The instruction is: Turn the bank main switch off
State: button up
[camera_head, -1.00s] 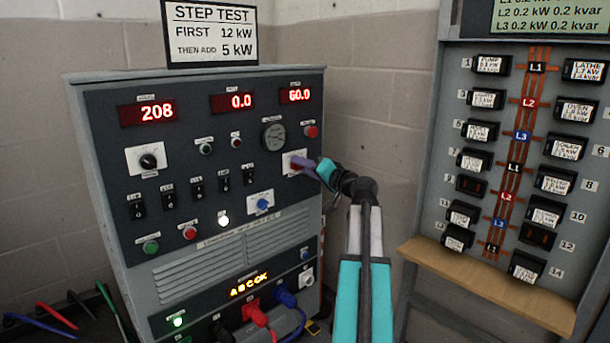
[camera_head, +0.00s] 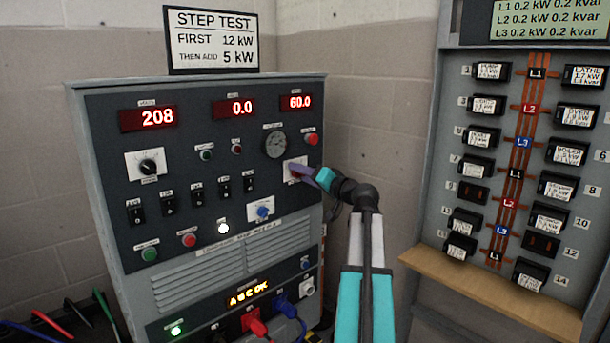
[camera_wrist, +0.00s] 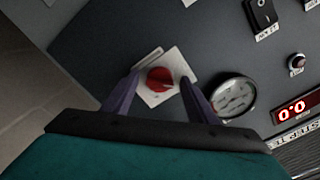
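A red rotary switch (camera_wrist: 160,79) sits on a square white plate (camera_wrist: 172,64) on the dark panel. Its label is too small to read, so I cannot confirm by name that it is the bank main switch. In the head view the same white plate (camera_head: 294,161) is at the right of the panel, partly hidden by my gripper (camera_head: 304,173). In the wrist view my gripper (camera_wrist: 161,82) is open, with one purple finger on each side of the red knob. I see gaps between fingers and knob; nothing is held.
A round gauge (camera_head: 276,144) and a red button (camera_head: 312,138) are close above the switch. A blue knob (camera_head: 263,212) and several black rocker switches (camera_head: 168,205) are lower left. A breaker panel (camera_head: 470,135) with a wooden shelf (camera_head: 490,292) stands to the right.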

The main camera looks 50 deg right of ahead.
jog(key=shift+s, duration=0.1)
jog(key=s+a+p, duration=0.1)
jog(key=s+p, duration=0.1)
jog(key=s, duration=1.1)
jog(key=shift+s, duration=0.35)
